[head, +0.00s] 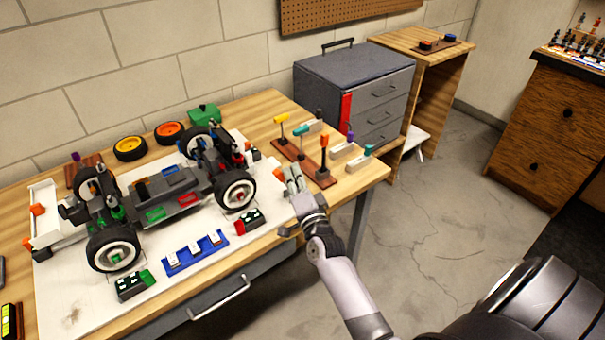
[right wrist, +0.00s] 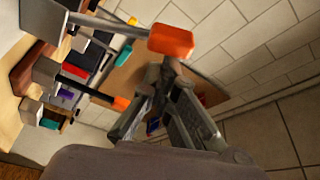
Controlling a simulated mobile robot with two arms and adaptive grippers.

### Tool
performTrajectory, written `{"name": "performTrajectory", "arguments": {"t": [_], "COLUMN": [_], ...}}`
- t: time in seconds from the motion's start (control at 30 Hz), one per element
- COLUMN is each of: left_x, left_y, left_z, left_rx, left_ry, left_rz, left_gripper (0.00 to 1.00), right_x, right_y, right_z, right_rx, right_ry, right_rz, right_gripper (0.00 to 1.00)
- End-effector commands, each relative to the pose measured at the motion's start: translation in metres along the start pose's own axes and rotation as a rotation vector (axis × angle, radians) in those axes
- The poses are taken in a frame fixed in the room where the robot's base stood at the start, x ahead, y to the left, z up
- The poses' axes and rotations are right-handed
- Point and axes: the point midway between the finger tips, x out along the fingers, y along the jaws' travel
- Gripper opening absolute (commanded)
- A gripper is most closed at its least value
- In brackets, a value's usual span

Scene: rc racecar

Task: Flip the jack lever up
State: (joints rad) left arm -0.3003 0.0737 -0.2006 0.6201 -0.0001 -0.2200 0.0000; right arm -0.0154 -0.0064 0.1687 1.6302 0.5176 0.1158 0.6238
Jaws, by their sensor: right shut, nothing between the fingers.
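A lever with an orange handle (head: 278,174), which looks like the jack lever, is at the right end of the RC car (head: 175,190), beside its front wheel. In the right wrist view the orange handle (right wrist: 171,41) is large and close, on a grey shaft. My right gripper (head: 294,178) is shut and empty, just right of this handle. In the right wrist view its fingertips (right wrist: 168,68) are just below the handle; I cannot tell whether they touch it. Another orange handle (head: 38,210) is at the car's left end. My left gripper is not in view.
A blue tray (head: 195,252) and small battery-like blocks (head: 134,284) lie in front of the car.

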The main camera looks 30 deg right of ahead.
Motion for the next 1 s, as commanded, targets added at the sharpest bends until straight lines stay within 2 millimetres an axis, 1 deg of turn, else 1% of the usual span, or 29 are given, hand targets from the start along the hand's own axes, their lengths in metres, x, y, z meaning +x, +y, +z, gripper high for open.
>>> {"name": "performTrajectory", "arguments": {"t": [0.03,0.1,0.43,0.7,1.0], "left_x": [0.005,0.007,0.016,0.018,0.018], "left_y": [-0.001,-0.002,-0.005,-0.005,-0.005], "left_z": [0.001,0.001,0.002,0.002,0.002], "left_rx": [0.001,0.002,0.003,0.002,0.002], "left_ry": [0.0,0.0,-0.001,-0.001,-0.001], "left_rz": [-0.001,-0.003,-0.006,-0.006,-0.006], "left_gripper": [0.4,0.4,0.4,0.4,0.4], "right_x": [-0.002,-0.004,-0.009,-0.01,-0.011], "right_y": [0.002,0.001,-0.002,-0.003,-0.002], "right_z": [0.007,0.012,0.026,0.03,0.031], "right_rx": [-0.038,-0.086,-0.244,-0.287,-0.29], "right_ry": [-0.007,-0.006,-0.004,-0.003,-0.007], "right_rz": [-0.011,-0.028,-0.083,-0.097,-0.096], "right_gripper": [0.0,0.0,0.0,0.0,0.0]}}
